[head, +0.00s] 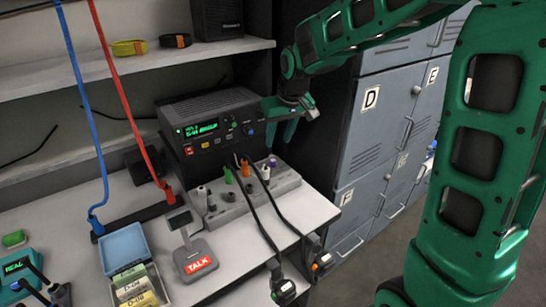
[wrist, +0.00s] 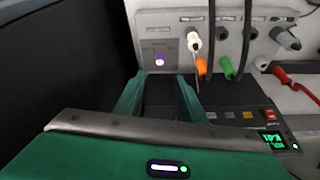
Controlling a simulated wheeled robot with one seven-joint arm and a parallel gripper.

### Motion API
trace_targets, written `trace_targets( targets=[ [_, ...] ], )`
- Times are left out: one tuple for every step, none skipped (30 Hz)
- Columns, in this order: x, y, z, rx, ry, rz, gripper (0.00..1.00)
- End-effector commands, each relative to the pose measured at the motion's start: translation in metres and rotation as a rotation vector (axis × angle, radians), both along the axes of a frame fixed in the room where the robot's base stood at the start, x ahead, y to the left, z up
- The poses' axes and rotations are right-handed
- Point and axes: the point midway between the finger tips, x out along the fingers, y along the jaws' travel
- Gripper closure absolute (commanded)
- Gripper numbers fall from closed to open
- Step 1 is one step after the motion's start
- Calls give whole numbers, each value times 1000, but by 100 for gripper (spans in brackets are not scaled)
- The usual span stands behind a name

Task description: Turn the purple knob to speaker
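The small purple knob (head: 272,162) is at the far right end of the grey panel block (head: 290,184) on the desk. In the wrist view the purple knob (wrist: 159,61) shows as a lit disc on the grey panel, beyond and roughly between my fingertips. The labels beside it are too small to read. My gripper (head: 288,128) hangs above the block's back right end, fingers pointing down. In the wrist view my gripper (wrist: 158,92) has its two fingers apart with nothing between them, clear of the knob.
A black radio (head: 210,125) with a green display stands behind the block. A TALK stand (head: 195,262) is in front. Grey lockers (head: 385,115) rise at the right.

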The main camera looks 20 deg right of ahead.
Motion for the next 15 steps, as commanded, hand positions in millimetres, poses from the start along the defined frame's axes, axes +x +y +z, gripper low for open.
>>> trace_targets(
  targets=[
    [-4, -1, 0, 9, -15, -35, 63],
    [-5, -1, 0, 15, -22, -52, 63],
    [-5, -1, -1, 19, -28, -67, 63],
    [-5, -2, -2, 22, -30, -76, 63],
    [-5, -2, -3, 23, -31, -81, 63],
    [-4, -1, -6, 24, -32, -82, 63],
    [-3, -1, -8, 24, -32, -82, 63],
    [-2, -1, -11, 24, -32, -82, 63],
    [0, -1, -16, 24, -30, -81, 63],
    [2, 0, -20, 24, -29, -81, 63],
    [3, 0, -25, 24, -30, -80, 63],
    [6, 0, -31, 24, -29, -80, 63],
    [8, 0, -37, 24, -28, -80, 63],
    [11, 1, -42, 24, -29, -80, 63],
    [13, 1, -49, 24, -28, -79, 63]
  ],
)
